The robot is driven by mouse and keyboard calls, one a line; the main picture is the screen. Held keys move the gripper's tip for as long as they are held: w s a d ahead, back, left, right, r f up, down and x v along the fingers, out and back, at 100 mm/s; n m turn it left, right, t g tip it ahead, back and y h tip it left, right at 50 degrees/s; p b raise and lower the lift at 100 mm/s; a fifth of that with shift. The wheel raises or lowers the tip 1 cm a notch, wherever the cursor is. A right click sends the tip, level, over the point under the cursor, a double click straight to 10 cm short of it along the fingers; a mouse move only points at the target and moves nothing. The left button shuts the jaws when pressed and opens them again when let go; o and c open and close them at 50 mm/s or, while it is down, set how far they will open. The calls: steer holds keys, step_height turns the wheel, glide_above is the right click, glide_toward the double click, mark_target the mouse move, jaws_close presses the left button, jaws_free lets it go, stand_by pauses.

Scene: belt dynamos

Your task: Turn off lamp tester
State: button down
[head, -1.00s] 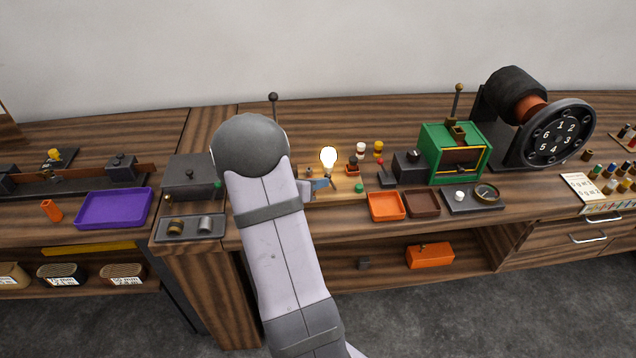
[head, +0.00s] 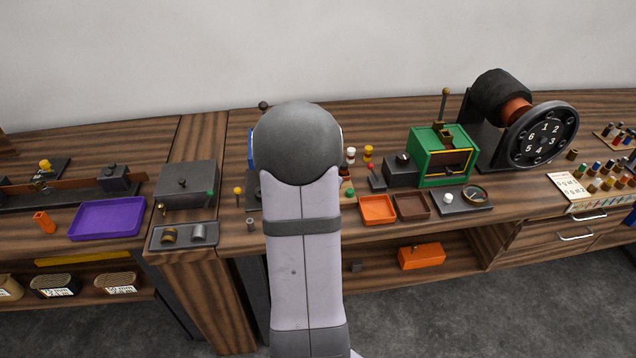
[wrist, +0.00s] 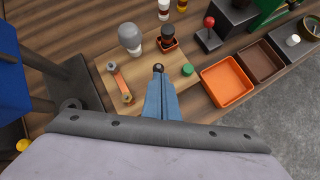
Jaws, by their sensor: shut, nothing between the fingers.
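In the wrist view the lamp tester is a light wooden board (wrist: 140,57). Its bulb (wrist: 130,37) looks grey and unlit. A copper-coloured strip (wrist: 119,80) with round ends lies on the board, left of my gripper. A green round piece (wrist: 187,70) is on the board's right edge. My gripper (wrist: 159,80) has blue fingers, shut and empty, over the front of the board. A small dark knob (wrist: 158,68) shows right at the fingertips; I cannot tell whether they touch. In the head view my arm hides the bulb, most of the board and the gripper.
A dark knob in an orange-red base (wrist: 168,42) stands behind the fingers. A red-knobbed lever (wrist: 209,22) is to its right. An orange tray (wrist: 226,81) and a brown tray (wrist: 261,61) lie to the right. A blue object (wrist: 12,75) is at the left.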

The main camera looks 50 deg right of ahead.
steer(key=shift+s+d, duration=0.45)
steer(key=shift+s, duration=0.05)
steer(key=shift+r, duration=0.1)
steer(key=shift+r+p, duration=0.7)
steer(key=shift+a, duration=0.1)
steer(key=shift+a+b, duration=0.3)
steer(key=shift+a, duration=0.2)
steer(key=s+a+f+p+v, duration=0.1)
steer(key=p+v, duration=0.2)
steer(key=v, duration=0.9)
steer(key=shift+w, duration=0.1)
